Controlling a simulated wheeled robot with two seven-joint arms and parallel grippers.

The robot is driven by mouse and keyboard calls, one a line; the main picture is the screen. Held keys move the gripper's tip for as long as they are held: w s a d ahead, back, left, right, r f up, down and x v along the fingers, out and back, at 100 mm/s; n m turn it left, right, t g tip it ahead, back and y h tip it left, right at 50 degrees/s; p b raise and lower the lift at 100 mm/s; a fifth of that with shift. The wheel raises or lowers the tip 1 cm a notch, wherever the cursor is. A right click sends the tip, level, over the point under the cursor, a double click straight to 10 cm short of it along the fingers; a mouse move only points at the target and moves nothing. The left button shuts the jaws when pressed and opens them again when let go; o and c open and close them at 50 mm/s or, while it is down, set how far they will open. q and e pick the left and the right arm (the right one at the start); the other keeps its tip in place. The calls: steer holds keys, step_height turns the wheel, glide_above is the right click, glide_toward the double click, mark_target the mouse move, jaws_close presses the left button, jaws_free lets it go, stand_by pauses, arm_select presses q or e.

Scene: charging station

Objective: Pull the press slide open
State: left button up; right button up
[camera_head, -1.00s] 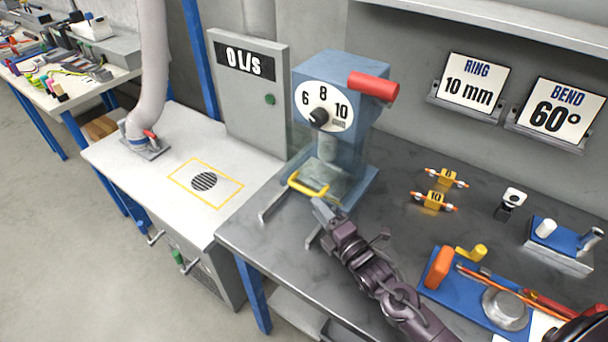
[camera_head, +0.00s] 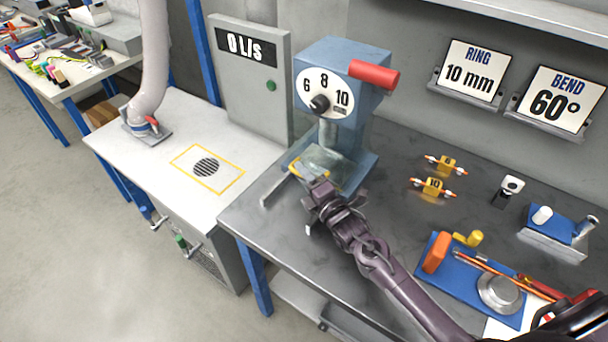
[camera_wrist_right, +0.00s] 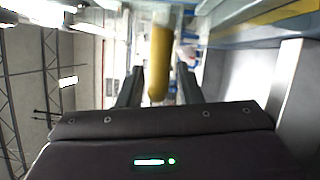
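The press (camera_head: 345,95) is a blue column with a white 6-8-10 dial and a red lever at its top right. Its slide (camera_head: 326,158) is a pale plate at the foot, with a yellow handle (camera_head: 295,166) at its front. My right gripper (camera_head: 313,181) is at the handle and covers part of it. In the right wrist view, the yellow handle (camera_wrist_right: 160,62) stands between the two fingers of my right gripper (camera_wrist_right: 160,82), with gaps on both sides, so the fingers are open. My left gripper is not in view.
Two small yellow-and-orange parts (camera_head: 434,187) lie right of the press. A blue bending fixture (camera_head: 450,282) stands at the front right. A grey cabinet (camera_head: 250,85) and a white bench (camera_head: 160,170) are on the left.

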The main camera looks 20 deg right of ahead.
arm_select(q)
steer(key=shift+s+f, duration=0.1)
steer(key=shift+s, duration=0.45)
arm_select(e)
jaws_close()
